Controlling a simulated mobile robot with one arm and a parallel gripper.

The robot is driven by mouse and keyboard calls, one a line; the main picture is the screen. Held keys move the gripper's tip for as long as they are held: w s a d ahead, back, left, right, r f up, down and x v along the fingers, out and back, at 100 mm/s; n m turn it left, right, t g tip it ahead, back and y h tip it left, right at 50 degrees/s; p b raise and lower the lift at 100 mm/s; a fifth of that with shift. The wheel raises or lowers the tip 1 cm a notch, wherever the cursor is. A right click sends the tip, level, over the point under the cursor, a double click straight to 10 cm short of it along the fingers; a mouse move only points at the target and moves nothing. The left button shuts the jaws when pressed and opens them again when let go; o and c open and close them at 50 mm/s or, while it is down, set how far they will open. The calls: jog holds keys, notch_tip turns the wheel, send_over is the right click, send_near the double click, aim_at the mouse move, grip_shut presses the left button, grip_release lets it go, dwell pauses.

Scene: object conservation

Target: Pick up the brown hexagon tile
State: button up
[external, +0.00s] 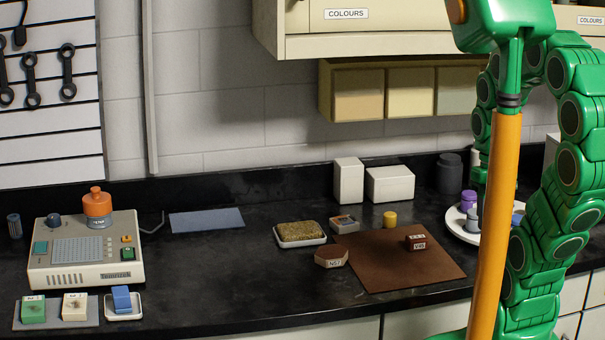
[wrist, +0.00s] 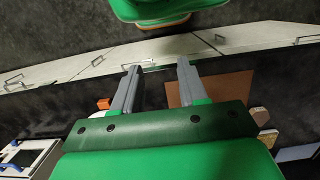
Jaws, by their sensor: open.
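The brown hexagon tile (external: 331,257) lies on the dark worktop at the left edge of the brown mat (external: 385,270). Its front side carries a pale label. In the wrist view, a small tan-brown piece beside the mat (wrist: 225,87) looks like this tile (wrist: 259,115), partly cut off by my gripper body. My gripper (wrist: 158,68) shows in the wrist view with its two grey fingers apart and nothing between them. It is up above the worktop, away from the tile. The fingers do not show in the external view.
A dark red block (external: 415,242) sits on the mat. A console (external: 86,250) is at left. The worktop front-left of the tile is clear.

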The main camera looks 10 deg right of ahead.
jog(key=o, duration=1.1)
jog(key=shift+a, duration=0.1)
